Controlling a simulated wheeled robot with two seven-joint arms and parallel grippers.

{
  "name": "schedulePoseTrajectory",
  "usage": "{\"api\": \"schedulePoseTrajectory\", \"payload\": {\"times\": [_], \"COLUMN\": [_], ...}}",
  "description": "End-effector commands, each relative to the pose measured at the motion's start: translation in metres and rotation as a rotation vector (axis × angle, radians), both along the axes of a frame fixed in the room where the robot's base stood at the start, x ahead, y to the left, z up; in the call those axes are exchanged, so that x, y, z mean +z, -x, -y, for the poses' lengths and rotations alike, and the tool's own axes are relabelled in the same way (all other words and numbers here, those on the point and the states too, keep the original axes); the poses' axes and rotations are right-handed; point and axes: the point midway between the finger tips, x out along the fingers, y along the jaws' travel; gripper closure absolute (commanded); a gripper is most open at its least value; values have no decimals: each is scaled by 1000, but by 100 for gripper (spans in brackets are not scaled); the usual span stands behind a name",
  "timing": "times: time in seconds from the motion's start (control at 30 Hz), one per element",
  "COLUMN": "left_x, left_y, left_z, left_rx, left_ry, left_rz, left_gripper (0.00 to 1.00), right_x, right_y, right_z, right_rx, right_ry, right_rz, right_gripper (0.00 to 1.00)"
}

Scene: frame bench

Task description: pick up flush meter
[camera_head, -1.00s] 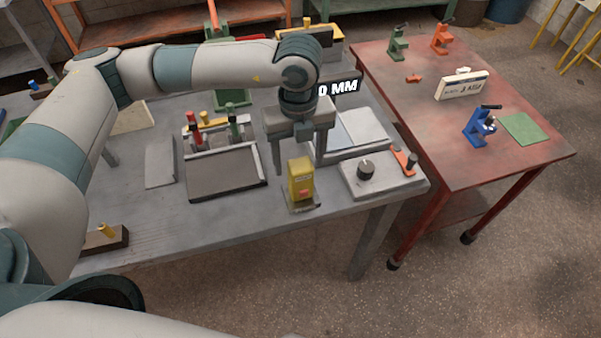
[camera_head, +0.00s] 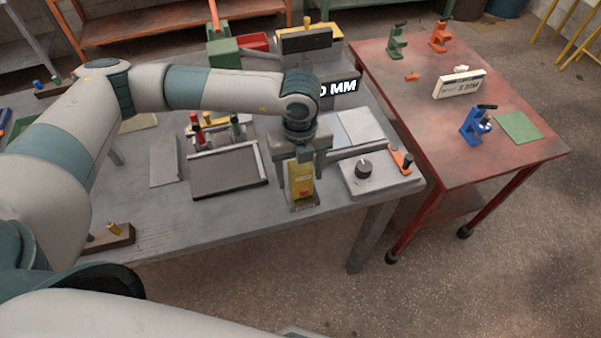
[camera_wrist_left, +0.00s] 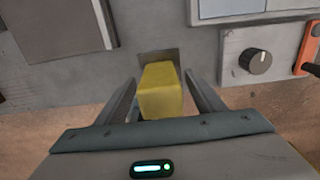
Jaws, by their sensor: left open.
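The flush meter appears to be the yellow block-like device (camera_head: 301,181) with a small red mark, upright on a small dark plate (camera_head: 304,207) at the grey bench's front edge. My left gripper (camera_head: 301,190) points down over it, with a finger on each side. In the left wrist view the yellow device (camera_wrist_left: 161,92) stands between the two open fingers (camera_wrist_left: 166,95). A gap shows beside the right finger; contact on the left side is hard to tell. My right gripper is not in view.
On the grey bench (camera_head: 200,235), a box with a black knob (camera_head: 362,172) stands right of the device. A dark framed tray (camera_head: 228,175) lies left. A red table (camera_head: 440,130) with blue, green and orange clamp-like tools stands at right.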

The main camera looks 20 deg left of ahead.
Motion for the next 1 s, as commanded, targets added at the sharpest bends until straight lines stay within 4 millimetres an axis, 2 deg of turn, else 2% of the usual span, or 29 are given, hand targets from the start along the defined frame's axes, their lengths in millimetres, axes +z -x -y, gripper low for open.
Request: {"api": "schedulePoseTrajectory", "payload": {"times": [0.03, 0.23, 0.67, 0.77, 0.87, 0.9, 1.0], "left_x": [-4, -19, -19, -19, -19, -19, -19], "left_y": [0, 0, 0, 0, 0, 0, 0], "left_z": [0, 0, 0, 0, 0, 0, 0], "left_rx": [1, 0, 0, 0, 0, 0, 0], "left_ry": [-1, 0, 0, 0, 0, 0, 1], "left_rz": [-3, 0, 0, 0, 0, 0, 1], "left_gripper": [38, 38, 38, 57, 81, 85, 85], "right_x": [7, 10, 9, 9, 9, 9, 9], "right_y": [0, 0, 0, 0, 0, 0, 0], "right_z": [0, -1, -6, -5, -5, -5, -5], "right_rx": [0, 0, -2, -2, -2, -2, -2], "right_ry": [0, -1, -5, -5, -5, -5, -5], "right_rz": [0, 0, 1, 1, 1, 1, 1], "right_gripper": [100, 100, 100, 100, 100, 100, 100]}}
